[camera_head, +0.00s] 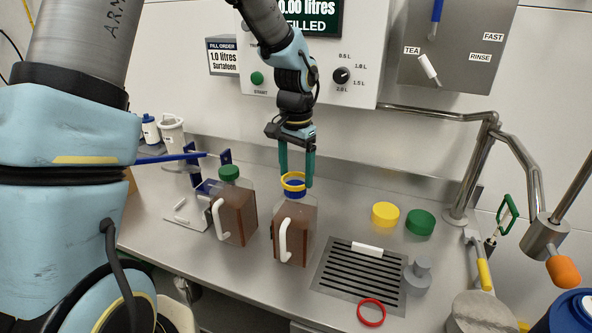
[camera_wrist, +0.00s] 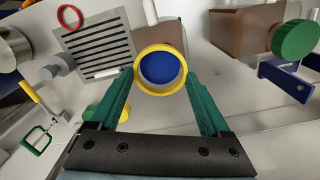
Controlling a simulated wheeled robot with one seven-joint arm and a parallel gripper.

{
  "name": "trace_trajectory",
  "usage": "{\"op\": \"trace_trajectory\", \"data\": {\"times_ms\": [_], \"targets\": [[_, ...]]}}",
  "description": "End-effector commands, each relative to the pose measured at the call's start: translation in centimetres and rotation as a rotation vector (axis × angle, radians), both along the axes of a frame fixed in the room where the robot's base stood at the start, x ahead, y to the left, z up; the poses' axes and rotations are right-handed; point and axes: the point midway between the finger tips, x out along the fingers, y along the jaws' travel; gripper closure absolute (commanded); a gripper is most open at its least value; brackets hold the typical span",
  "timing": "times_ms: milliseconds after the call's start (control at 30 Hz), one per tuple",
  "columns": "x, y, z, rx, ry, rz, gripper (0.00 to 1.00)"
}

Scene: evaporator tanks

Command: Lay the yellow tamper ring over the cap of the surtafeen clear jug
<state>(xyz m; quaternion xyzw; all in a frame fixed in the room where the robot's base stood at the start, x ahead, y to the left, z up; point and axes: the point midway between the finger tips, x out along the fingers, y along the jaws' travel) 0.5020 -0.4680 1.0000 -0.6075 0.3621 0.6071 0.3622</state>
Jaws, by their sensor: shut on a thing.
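My gripper (camera_head: 296,181) points down with its green fingers on either side of the yellow tamper ring (camera_head: 292,190), shut on it. The ring is level over the blue cap (camera_wrist: 162,68) of a jug of brown liquid (camera_head: 294,228) with a white handle. In the wrist view the ring (camera_wrist: 160,94) frames the blue cap, roughly centred. I cannot tell whether the ring touches the cap or hangs just above it. A second brown jug (camera_head: 237,215) with a green cap (camera_head: 229,173) stands to the left. No name shows on either jug.
A drain grate (camera_head: 350,277) lies right of the blue-capped jug, with a red ring (camera_head: 371,312) at its front. A yellow cap (camera_head: 385,214) and a green cap (camera_head: 420,222) lie behind. A grey weight-like piece (camera_head: 418,275) stands right. The steel tap pipe (camera_head: 475,165) rises at right.

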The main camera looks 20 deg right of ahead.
Motion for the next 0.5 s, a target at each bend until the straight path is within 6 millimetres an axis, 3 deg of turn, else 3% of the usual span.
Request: {"op": "trace_trajectory", "data": {"times_ms": [333, 367, 500], "targets": [[-0.02, 0.00, -1.12, 0.001, 0.000, 0.000, 0.70], [-0.02, -0.01, -1.10, 0.000, 0.000, -0.001, 0.18], [-0.02, -0.01, -1.00, 0.000, 0.000, 0.000, 0.02]]}}
